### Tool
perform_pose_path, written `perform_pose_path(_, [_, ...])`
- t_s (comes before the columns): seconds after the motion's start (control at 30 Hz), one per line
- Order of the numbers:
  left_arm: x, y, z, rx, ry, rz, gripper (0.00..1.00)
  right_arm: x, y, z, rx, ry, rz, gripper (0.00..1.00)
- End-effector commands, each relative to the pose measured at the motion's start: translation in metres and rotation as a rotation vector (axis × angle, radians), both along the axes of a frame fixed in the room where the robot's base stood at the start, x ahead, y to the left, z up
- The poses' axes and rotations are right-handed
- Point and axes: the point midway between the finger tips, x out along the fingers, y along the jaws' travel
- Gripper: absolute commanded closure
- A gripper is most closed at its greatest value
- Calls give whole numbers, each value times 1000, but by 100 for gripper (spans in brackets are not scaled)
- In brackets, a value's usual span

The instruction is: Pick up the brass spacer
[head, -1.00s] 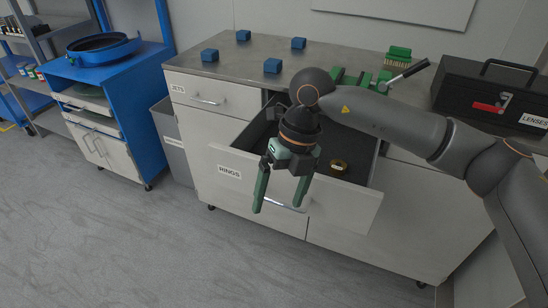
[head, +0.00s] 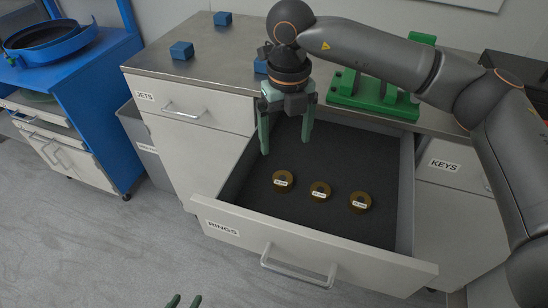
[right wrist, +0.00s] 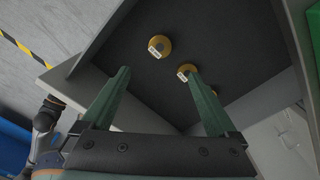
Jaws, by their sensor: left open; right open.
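Three brass-coloured rings with small white labels lie flat in the open drawer: a left one (head: 283,175), a middle one (head: 320,185) and a right one (head: 360,196). The label text is too small to read, so I cannot tell which is the brass spacer. My right gripper (head: 287,146) is open and empty, pointing down over the drawer behind the rings. The right wrist view shows two rings (right wrist: 165,42) (right wrist: 182,68) beyond the fingers, and a third mostly hidden behind a finger.
The drawer (head: 300,240), labelled RINGS, has raised walls and a front handle. Blue blocks (head: 181,50) and a green fixture (head: 375,95) stand on the counter (head: 235,62) above. A blue bench (head: 90,70) and grey bin (head: 140,135) stand left.

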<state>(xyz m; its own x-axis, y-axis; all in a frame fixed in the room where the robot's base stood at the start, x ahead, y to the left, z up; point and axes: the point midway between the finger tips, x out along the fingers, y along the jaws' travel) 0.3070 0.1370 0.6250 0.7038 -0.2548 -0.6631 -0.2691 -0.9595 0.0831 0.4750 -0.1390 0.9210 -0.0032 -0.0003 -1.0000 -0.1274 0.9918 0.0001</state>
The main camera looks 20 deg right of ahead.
Motion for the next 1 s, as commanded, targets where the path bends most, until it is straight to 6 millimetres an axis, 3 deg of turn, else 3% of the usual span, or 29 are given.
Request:
perform_pose_path(0.17, [-1,0,-3,1,4,0,50,0,0,-10,0,2,1,6])
perform_pose_path(0.4, [-7,0,-10,2,18,0,50,-1,0,-53,-1,4,0,6])
perform_pose_path(0.67, [-7,1,-10,3,17,-1,50,0,0,-76,0,1,0,6])
perform_pose_path(1.0, [-5,1,-11,2,12,0,50,1,2,-121,0,1,0,6])
